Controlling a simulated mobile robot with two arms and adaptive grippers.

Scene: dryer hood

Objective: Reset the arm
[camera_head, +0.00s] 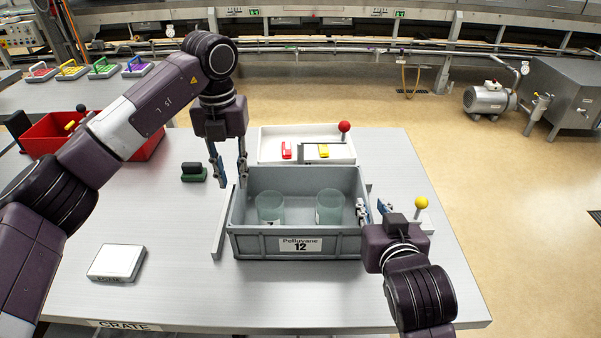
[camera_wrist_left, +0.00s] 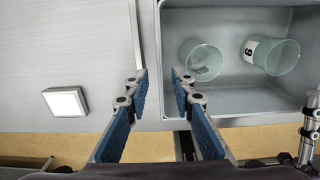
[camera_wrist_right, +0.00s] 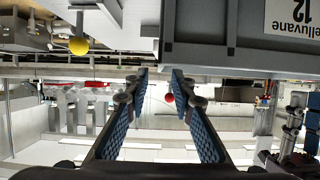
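My left gripper (camera_head: 230,178) points down by the grey crate's (camera_head: 298,246) back left corner. My right gripper (camera_head: 374,209) is at the crate's right wall. Its fingers are also apart in the right wrist view (camera_wrist_right: 160,86). The crate's underside or side shows close above them. I cannot tell whether they touch the wall.
A white tray (camera_head: 270,158) with a red and a yellow item lies behind the crate. A yellow-knobbed lever (camera_head: 421,204) stands close to my right gripper. A red bin (camera_head: 45,137), a dark green block (camera_head: 194,172) and a white square box (camera_head: 117,262) are left. The table's front left is mostly clear.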

